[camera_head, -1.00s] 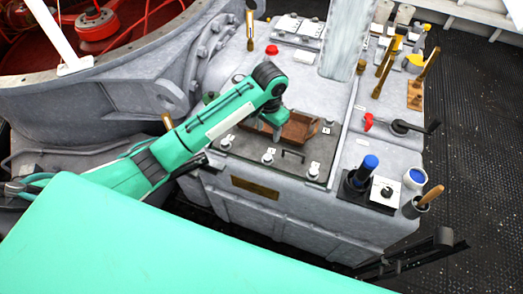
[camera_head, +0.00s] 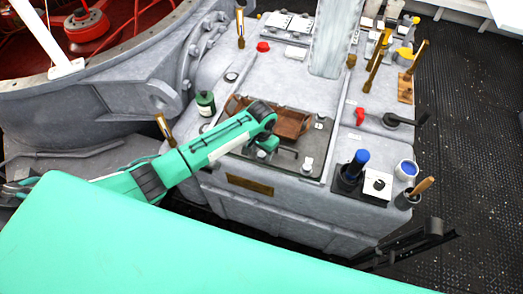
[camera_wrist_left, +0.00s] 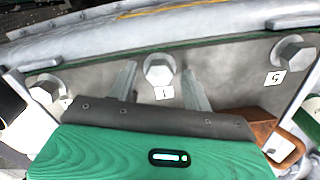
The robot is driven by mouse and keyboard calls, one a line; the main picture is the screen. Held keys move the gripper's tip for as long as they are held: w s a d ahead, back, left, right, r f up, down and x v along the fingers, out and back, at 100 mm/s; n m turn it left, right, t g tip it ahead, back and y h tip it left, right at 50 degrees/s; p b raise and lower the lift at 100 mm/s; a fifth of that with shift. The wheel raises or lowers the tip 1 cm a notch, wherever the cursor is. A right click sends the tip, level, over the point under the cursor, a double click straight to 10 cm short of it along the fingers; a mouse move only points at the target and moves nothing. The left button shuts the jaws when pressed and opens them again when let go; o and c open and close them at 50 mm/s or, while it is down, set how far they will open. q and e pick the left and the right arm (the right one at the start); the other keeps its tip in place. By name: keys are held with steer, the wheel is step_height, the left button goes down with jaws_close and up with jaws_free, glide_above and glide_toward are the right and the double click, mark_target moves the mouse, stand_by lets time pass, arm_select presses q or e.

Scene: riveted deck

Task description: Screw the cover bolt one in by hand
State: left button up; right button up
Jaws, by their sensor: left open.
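The bolt marked 1 (camera_wrist_left: 158,69) is a grey hex head beside a small white tag in the left wrist view. My left gripper (camera_wrist_left: 160,80) is open, with one finger on each side of that bolt and a gap to it on both sides. I cannot tell how far the fingers reach down around it. In the head view the left gripper (camera_head: 265,149) is over the front edge of the dark cover plate (camera_head: 287,160) and hides the bolt there. Other hex bolts show at the left (camera_wrist_left: 45,88) and right (camera_wrist_left: 292,51) of the wrist view.
A brown wooden tray (camera_head: 290,123) lies on the cover just behind the gripper. A green bottle (camera_head: 205,103) stands behind the arm.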

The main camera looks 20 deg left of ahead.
arm_select(q)
steer(key=shift+f, duration=0.1)
steer(key=c, duration=1)
steer(key=shift+r+m+p, duration=0.2)
steer(key=shift+m+p, duration=0.8)
steer(key=shift+m, duration=0.1)
steer(key=m+p, duration=0.1)
steer(key=m, duration=0.1)
steer(key=shift+m, duration=0.3)
steer(key=m+p, duration=0.1)
steer(key=m, duration=0.1)
steer(key=shift+m, duration=0.3)
steer(key=shift+w+f+m+p, duration=0.1)
steer(key=shift+m+p, duration=0.35)
steer(key=shift+m, duration=1.35)
steer(key=shift+o, duration=0.2)
